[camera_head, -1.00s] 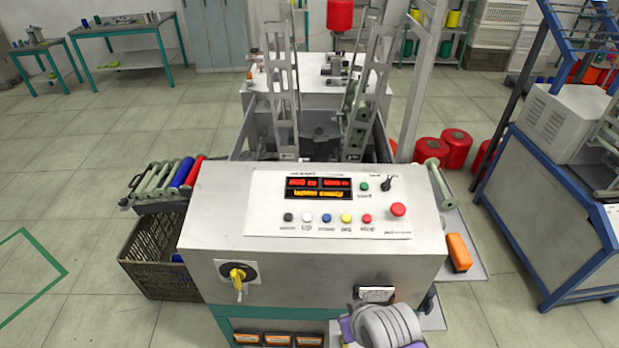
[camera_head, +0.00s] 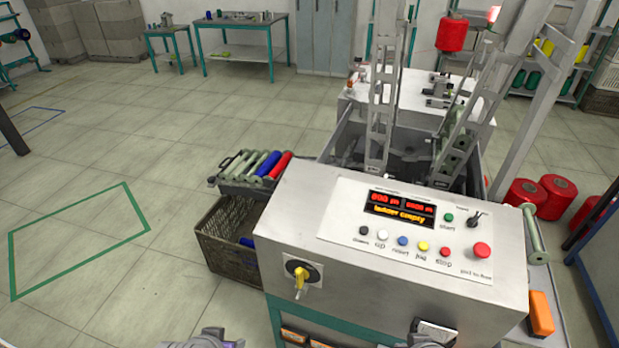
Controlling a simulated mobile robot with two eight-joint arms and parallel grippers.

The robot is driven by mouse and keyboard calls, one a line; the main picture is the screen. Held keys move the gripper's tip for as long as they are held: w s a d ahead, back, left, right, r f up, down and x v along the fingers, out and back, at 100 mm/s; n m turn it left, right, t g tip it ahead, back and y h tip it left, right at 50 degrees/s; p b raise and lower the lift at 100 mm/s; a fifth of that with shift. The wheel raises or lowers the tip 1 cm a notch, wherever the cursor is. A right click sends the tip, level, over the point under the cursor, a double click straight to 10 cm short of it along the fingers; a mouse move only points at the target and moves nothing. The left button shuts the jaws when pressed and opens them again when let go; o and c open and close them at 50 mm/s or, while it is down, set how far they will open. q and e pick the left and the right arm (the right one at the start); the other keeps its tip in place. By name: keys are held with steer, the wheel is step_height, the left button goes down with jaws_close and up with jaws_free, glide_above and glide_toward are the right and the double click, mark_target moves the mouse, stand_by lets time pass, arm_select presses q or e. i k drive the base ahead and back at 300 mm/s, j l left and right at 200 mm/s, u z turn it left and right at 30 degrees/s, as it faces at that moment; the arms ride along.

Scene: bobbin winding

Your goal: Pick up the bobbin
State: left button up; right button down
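Several bobbins lie side by side in a tray (camera_head: 232,187) at the left side of the winding machine (camera_head: 400,255). A red bobbin (camera_head: 281,166) is nearest the machine, with a blue bobbin (camera_head: 267,164) beside it and pale green bobbins (camera_head: 247,163) further left. Another pale green bobbin (camera_head: 533,228) rests at the machine's right edge. Small grey parts of my arms show at the bottom edge. Neither gripper's fingers show.
A dark crate (camera_head: 228,252) with a blue item in it stands on the floor below the tray. An orange box (camera_head: 541,313) lies at the right. The floor at left is clear.

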mark_target(288, 153)
steer(key=i+j+u, duration=0.15)
steer(key=j+u, duration=0.2)
steer(key=i+j+u, duration=0.4)
steer(key=j+u, duration=0.25)
steer(key=i+j+z, duration=0.3)
steer(key=i, duration=0.2)
steer(key=i+j+z, duration=0.3)
steer(key=i+j, duration=0.15)
steer(key=i+z, duration=0.1)
steer(key=z, duration=0.3)
steer(key=i+j+z, duration=0.1)
steer(key=z, duration=0.3)
steer(key=i+j+z, duration=0.1)
steer(key=z, duration=0.3)
steer(key=j+z, duration=0.35)
steer(key=i+j+z, duration=0.15)
steer(key=z, duration=0.25)
steer(key=i+j+z, duration=0.15)
steer(key=z, duration=0.25)
steer(key=i+j+z, duration=0.1)
steer(key=j+z, duration=0.15)
steer(key=z, duration=0.2)
steer(key=i+j+z, duration=0.15)
steer(key=i, duration=0.05)
